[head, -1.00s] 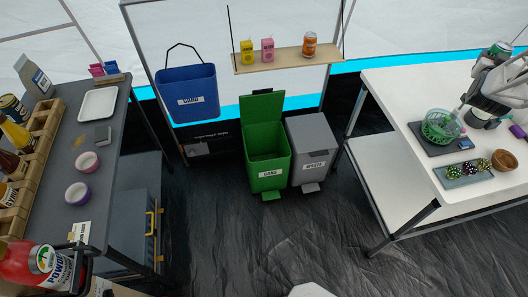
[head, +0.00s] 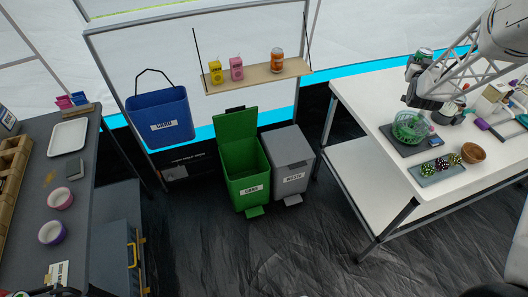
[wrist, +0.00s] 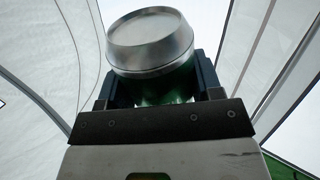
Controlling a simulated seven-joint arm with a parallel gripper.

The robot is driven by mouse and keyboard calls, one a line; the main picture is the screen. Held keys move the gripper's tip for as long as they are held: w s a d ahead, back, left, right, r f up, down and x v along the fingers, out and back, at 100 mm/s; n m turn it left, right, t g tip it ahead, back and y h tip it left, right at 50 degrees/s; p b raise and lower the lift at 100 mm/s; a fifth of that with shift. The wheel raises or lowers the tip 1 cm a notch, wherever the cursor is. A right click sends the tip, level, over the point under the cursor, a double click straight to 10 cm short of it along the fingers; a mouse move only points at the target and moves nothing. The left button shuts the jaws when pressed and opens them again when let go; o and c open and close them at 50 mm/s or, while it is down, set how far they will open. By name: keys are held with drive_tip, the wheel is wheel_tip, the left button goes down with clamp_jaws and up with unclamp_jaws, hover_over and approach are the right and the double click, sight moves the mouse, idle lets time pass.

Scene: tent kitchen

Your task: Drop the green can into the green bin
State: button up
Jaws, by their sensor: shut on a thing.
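My gripper (head: 420,62) is at the upper right of the head view, above the white table, far to the right of the bins. It is shut on the green can (head: 424,53). In the wrist view the can's silver end (wrist: 150,38) tilts up between the two fingers, with a dark green band below it. The green bin (head: 246,190), labelled "CANS", stands on the floor left of the table. Its lid is raised and its opening shows.
A grey bin (head: 290,165) labelled "WASTE" stands close beside the green bin. A blue bin (head: 160,118) hangs at the left. The white table (head: 365,105) holds a green basket and bowl.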

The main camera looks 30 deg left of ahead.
drive_tip(key=a+f+n+g+y, duration=0.1)
drive_tip(key=a+f+y, duration=0.1)
drive_tip(key=a+f, duration=0.8)
drive_tip(key=s+a+f+n+y, duration=0.15)
drive_tip(key=a+f, duration=0.45)
drive_tip(key=a, duration=0.8)
drive_tip(key=a+f+n+g+y, duration=0.1)
drive_tip(key=a+f+n+y, duration=0.1)
drive_tip(key=a+f, duration=0.8)
drive_tip(key=s+a+f+n+g+y, duration=0.1)
drive_tip(key=s+a+f+y, duration=0.1)
drive_tip(key=s+a+f, duration=0.7)
drive_tip(key=s+a+f+n+g+y, duration=0.2)
drive_tip(key=s+a+f, duration=0.7)
drive_tip(key=a+f, duration=0.7)
drive_tip(key=shift+s+a+f+y, duration=0.35)
drive_tip(key=shift+s+a+f, duration=0.05)
drive_tip(key=shift+a, duration=0.15)
drive_tip(key=shift+f, duration=0.2)
drive_tip(key=shift+f, duration=2.75)
